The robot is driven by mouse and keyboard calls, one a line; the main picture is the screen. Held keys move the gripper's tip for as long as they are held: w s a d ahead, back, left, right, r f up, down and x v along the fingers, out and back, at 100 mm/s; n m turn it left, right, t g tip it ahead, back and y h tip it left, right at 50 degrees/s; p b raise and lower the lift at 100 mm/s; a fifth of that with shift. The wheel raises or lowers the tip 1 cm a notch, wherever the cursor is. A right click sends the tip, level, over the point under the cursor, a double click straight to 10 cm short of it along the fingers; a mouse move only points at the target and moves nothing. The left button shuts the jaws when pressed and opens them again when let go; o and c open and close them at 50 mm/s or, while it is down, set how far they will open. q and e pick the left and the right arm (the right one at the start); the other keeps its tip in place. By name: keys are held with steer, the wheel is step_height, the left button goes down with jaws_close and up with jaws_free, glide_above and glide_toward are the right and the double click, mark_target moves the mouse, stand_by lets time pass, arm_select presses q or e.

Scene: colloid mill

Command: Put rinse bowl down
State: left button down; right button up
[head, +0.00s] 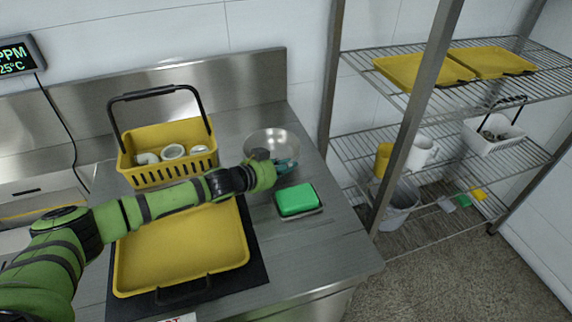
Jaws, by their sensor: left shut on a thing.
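The rinse bowl (272,142) is a round silver metal bowl at the back right of the steel counter. My left gripper (285,165) is at the bowl's near right rim and is shut on it. The wrist covers part of the bowl's near side. I cannot tell whether the bowl's base touches the counter. My right gripper is not in the head view.
A yellow basket (168,178) with white parts and a raised black handle stands left of the bowl. A yellow tray (180,255) lies on a black mat in front. A green sponge (296,200) sits near the bowl. Wire shelving (350,150) stands at right.

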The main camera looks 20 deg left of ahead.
arm_select(q)
steer(key=shift+f, duration=0.15)
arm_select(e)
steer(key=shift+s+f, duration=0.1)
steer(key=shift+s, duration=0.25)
arm_select(q)
steer(key=c, duration=1.3)
jaws_free()
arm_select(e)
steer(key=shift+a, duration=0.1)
arm_select(q)
steer(key=shift+r, duration=0.2)
steer(key=shift+s+a, duration=0.2)
steer(key=shift+s, duration=0.1)
steer(key=b+v, duration=0.1)
steer(key=v, duration=0.9)
steer(key=shift+s+b, duration=0.2)
steer(key=shift+b, duration=0.15)
steer(key=shift+s+a+r, duration=0.2)
steer(key=shift+s+a, duration=0.05)
steer(key=shift+s, duration=0.1)
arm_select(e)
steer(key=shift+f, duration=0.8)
arm_select(q)
steer(key=shift+r, duration=0.1)
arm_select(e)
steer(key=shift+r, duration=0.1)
